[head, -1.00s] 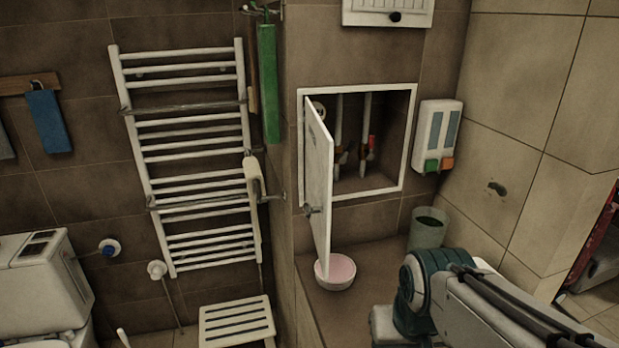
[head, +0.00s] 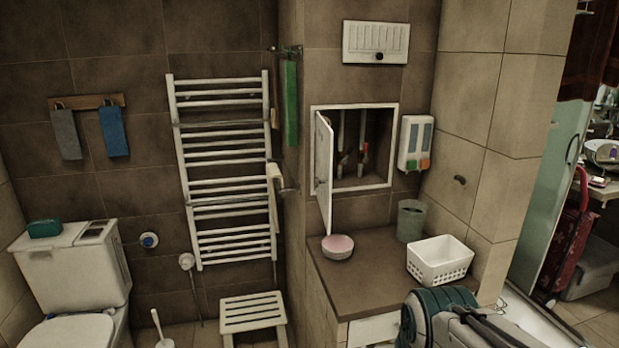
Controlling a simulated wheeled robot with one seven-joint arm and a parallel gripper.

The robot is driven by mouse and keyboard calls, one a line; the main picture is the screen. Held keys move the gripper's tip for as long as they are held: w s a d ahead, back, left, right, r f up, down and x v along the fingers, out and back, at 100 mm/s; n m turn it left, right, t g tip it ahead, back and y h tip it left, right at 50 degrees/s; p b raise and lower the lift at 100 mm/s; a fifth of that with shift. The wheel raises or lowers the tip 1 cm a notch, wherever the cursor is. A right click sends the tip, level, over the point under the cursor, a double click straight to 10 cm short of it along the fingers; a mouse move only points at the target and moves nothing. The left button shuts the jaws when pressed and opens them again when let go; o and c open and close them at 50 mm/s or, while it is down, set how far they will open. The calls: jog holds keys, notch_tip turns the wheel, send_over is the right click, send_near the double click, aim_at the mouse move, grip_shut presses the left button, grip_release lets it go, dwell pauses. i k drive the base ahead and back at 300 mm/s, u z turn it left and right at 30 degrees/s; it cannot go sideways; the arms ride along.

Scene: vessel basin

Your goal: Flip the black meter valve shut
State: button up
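A recessed wall niche (head: 377,186) with a white frame stands right of centre in the head view. Its white door (head: 323,172) hangs open toward me on the left side. Two pale vertical pipes (head: 341,130) run inside, with brassy fittings low on them. A small red handle (head: 365,150) shows on the right pipe. I cannot make out the black meter valve; the fittings are small and dark, and the door hides the niche's left part. My arm shows at the lower right, well short of the niche. My gripper is not in view.
A brown counter (head: 355,273) below the niche holds a pink-and-white bowl (head: 338,248), a grey bin (head: 411,220) and a white basket (head: 440,260). A towel radiator (head: 225,170) and white stool (head: 252,315) are left.

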aim_at(343, 161)
jog(key=u, duration=1.05)
jog(key=i, duration=0.8)
jog(key=z, duration=1.15)
jog(key=k, duration=0.5)
jog(key=z, duration=0.9)
jog(key=i, duration=0.7)
jog(key=u, duration=0.95)
